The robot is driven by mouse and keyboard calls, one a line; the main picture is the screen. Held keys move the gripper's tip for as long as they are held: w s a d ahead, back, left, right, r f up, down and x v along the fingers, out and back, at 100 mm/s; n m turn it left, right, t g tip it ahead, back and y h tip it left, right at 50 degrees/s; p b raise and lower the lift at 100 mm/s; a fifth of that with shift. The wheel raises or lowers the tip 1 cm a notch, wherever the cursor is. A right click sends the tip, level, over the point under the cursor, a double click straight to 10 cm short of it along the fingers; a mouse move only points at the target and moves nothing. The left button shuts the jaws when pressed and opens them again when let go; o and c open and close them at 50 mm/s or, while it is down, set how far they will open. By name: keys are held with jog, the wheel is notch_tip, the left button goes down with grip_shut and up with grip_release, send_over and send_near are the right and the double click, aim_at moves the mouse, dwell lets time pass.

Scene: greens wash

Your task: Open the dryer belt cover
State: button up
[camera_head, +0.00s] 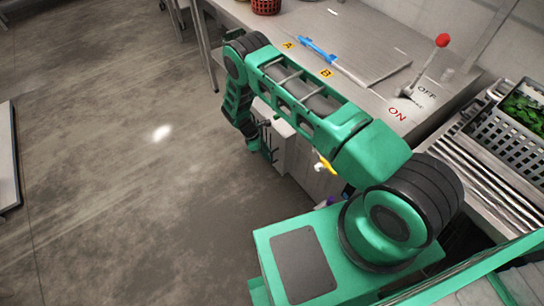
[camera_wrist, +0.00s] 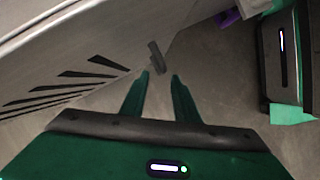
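My gripper (camera_wrist: 159,76) is open in the wrist view, its two green fingers apart. A short dark bar (camera_wrist: 156,56), possibly a handle, shows just beyond the gap between the fingertips. Nothing is visibly held. Left of it is a pale grey panel (camera_wrist: 60,60) with several dark slanted slots. In the head view a pale slotted box (camera_head: 288,143) stands below the bench edge beside my arm's far end. My arm hides part of it, and the fingers cannot be made out there. I cannot tell for certain which part is the dryer belt cover.
The steel bench (camera_head: 292,22) carries a flat plate (camera_head: 372,62), a blue bar (camera_head: 318,50) and a red-knobbed lever (camera_head: 427,68) between ON and OFF marks. A grey crate (camera_head: 507,135) of greens is at right. The floor (camera_head: 110,130) at left is clear.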

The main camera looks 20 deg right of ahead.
aim_at(272, 162)
jog(key=shift+s+d+f, duration=0.2)
jog(key=shift+d+f, duration=0.4)
jog(key=shift+f, duration=0.1)
jog(key=shift+s+d+f, duration=0.15)
jog(key=shift+d+f, duration=0.45)
jog(key=shift+f, duration=0.1)
grip_shut()
